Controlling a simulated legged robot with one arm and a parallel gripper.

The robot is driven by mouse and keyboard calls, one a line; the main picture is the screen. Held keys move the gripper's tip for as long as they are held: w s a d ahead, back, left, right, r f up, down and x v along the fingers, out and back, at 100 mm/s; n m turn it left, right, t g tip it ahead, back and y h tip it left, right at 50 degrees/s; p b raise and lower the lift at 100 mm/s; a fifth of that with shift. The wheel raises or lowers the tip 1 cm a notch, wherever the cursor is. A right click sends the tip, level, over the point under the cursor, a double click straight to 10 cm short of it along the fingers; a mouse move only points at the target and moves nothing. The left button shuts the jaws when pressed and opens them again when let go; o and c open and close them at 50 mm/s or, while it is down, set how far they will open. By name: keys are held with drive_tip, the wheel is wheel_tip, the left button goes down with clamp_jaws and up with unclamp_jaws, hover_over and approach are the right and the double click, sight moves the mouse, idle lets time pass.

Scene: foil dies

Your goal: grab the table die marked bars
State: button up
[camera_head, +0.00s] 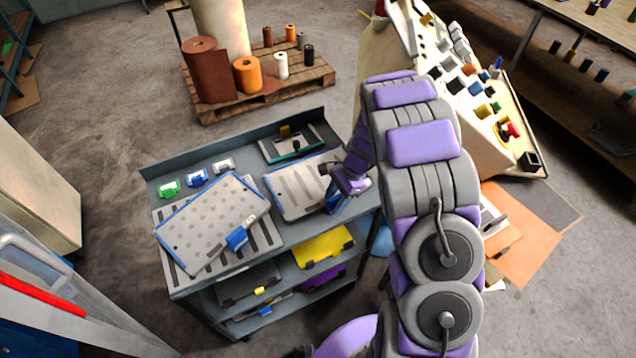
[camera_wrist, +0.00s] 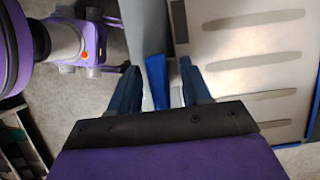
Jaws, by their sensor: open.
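The bars die (camera_head: 291,188) is a pale plate with grey bars and blue edges, lying on the right part of the cart's top. In the wrist view its barred face (camera_wrist: 262,85) fills the right side. My gripper (camera_head: 344,196) is at its right end and hides part of it. In the wrist view my gripper (camera_wrist: 158,72) is open, its two dark blue fingers on either side of a bright blue tab (camera_wrist: 157,86) next to the die's edge. Whether the fingers touch the tab, I cannot tell.
A dotted die (camera_head: 205,215) with a blue tab lies askew over a slotted plate (camera_head: 265,235) on the cart (camera_head: 160,180). A teal-edged tray (camera_head: 290,146) and several small coloured blocks are behind. Yellow (camera_head: 322,246) and purple plates sit on lower shelves. A pallet (camera_head: 310,88) stands beyond.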

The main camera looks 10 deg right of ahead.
drive_tip(key=shift+c, duration=0.4)
clamp_jaws()
idle(0.9)
